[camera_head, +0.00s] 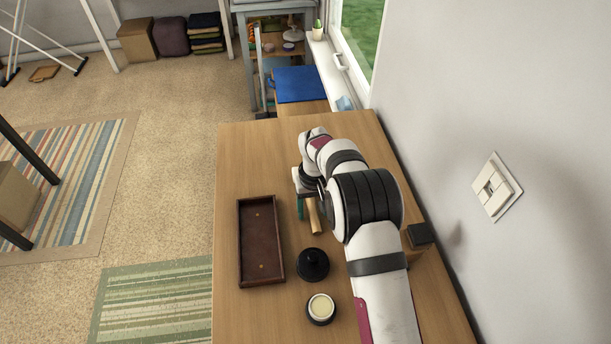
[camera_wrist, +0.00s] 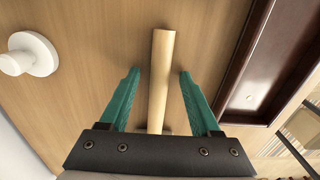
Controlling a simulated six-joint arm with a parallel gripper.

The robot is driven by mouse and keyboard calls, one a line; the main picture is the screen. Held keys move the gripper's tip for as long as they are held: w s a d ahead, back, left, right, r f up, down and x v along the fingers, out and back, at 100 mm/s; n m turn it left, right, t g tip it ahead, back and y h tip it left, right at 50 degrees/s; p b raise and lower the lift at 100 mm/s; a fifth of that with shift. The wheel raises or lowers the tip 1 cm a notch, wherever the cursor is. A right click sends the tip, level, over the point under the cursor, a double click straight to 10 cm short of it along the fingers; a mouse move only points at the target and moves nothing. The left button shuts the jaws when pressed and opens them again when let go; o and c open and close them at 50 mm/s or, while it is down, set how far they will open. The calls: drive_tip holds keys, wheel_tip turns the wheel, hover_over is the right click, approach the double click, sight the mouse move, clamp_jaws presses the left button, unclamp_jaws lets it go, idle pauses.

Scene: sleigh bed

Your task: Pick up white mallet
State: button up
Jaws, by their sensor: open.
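The mallet shows as a pale wooden handle (camera_wrist: 161,62) on the wooden table, running up the middle of the wrist view. In the head view the handle (camera_head: 314,217) shows beside my arm. My gripper (camera_wrist: 160,73) is open, with one green finger on each side of the handle and a gap on both sides. A green finger of my gripper (camera_head: 300,207) also shows in the head view. The mallet's head end is mostly hidden under the gripper body in the wrist view and by my arm in the head view.
A dark brown tray (camera_head: 243,275) lies left of the handle. A black lidded pot (camera_head: 313,265) and a candle-like jar (camera_head: 320,306) stand nearer. A white knob-like object (camera_wrist: 38,53) stands left in the wrist view. A dark-topped block (camera_head: 420,236) and wall lie right.

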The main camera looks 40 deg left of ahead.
clamp_jaws()
idle(0.3)
idle(1.1)
